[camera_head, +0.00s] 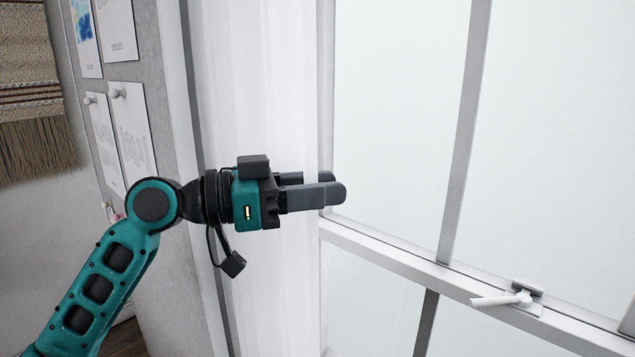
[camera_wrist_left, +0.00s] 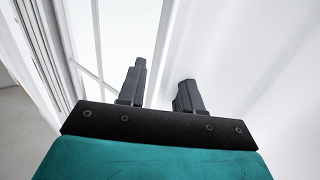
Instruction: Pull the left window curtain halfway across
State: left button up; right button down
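The left curtain (camera_head: 255,90) is a white, sheer strip hanging at the left side of the window. My left gripper (camera_head: 330,189) is in front of it at mid height, with its fingers pointing right, and the tips reach about the curtain's right edge. In the left wrist view the two fingers (camera_wrist_left: 160,88) stand apart with a gap between them, and no cloth is clearly pinched there. A pale surface, probably the curtain (camera_wrist_left: 240,60), fills the right of that view. I cannot tell whether the fingers touch the cloth. My right gripper is not in view.
The window (camera_head: 400,100) has white frame bars and a handle (camera_head: 505,299) low on the right. Left of the curtain is a grey wall panel with pinned papers (camera_head: 130,125) and a fringed woven hanging (camera_head: 35,110). The space right of my gripper looks free.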

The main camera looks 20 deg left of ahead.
pick_arm(q)
jog(key=shift+c, duration=0.4)
grip_shut()
